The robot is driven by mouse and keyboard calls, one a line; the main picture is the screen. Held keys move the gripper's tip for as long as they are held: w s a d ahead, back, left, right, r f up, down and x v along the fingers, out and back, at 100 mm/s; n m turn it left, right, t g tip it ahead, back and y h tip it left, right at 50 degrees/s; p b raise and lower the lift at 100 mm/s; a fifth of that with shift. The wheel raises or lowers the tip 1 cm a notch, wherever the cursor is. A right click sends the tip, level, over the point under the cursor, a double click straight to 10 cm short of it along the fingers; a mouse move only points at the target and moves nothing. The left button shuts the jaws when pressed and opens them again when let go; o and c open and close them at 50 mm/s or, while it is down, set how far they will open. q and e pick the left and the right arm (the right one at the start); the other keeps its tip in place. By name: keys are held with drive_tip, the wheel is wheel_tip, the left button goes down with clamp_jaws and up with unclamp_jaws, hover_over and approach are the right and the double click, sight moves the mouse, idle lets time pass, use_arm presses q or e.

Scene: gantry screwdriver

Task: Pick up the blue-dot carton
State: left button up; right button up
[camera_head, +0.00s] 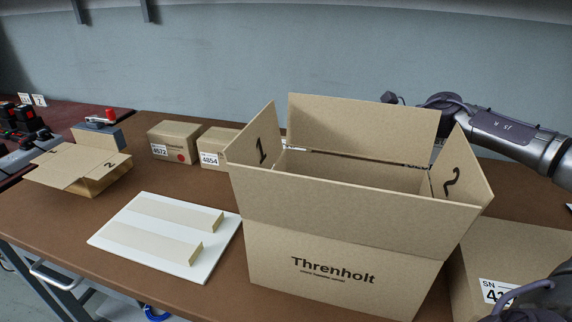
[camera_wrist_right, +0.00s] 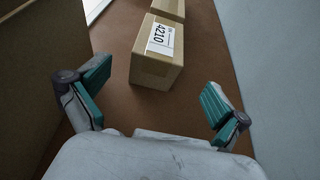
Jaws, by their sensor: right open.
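No blue dot shows on any carton in these views. In the right wrist view a small brown carton labelled 4210 (camera_wrist_right: 155,72) sits on the table ahead of my right gripper (camera_wrist_right: 155,110). The gripper is open, with teal-padded fingers apart and nothing between them; the carton lies just beyond the fingertips. In the head view my right arm reaches in from the right behind the large box, which hides most of the gripper. A carton with a red dot (camera_head: 174,142) and a carton labelled 4854 (camera_head: 215,150) stand at the back. My left gripper is out of view.
Another carton (camera_head: 515,250) stands at right. In the wrist view another carton (camera_wrist_right: 168,8) sits behind the 4210 one.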

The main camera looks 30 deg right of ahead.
drive_tip(key=shift+w+r+p+x, duration=0.15)
drive_tip(key=shift+p+x, duration=0.3)
drive_tip(key=shift+x, duration=1.65)
drive_tip(key=shift+r+p+x, duration=0.2)
drive_tip(key=shift+p+x, duration=0.2)
drive_tip(key=shift+x, duration=1.65)
drive_tip(key=shift+w+r+p+x, duration=0.15)
drive_tip(key=shift+p+x, duration=0.3)
drive_tip(key=shift+x, duration=1.65)
drive_tip(key=shift+s+a, duration=0.1)
drive_tip(key=shift+s, duration=0.05)
drive_tip(key=c, duration=1.2)
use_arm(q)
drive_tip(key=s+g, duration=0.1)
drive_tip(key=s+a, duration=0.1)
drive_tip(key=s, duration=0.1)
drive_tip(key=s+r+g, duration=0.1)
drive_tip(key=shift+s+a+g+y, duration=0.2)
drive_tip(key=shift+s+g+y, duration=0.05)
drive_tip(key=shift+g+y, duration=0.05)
use_arm(e)
drive_tip(key=shift+r, duration=0.15)
drive_tip(key=shift+c, duration=0.4)
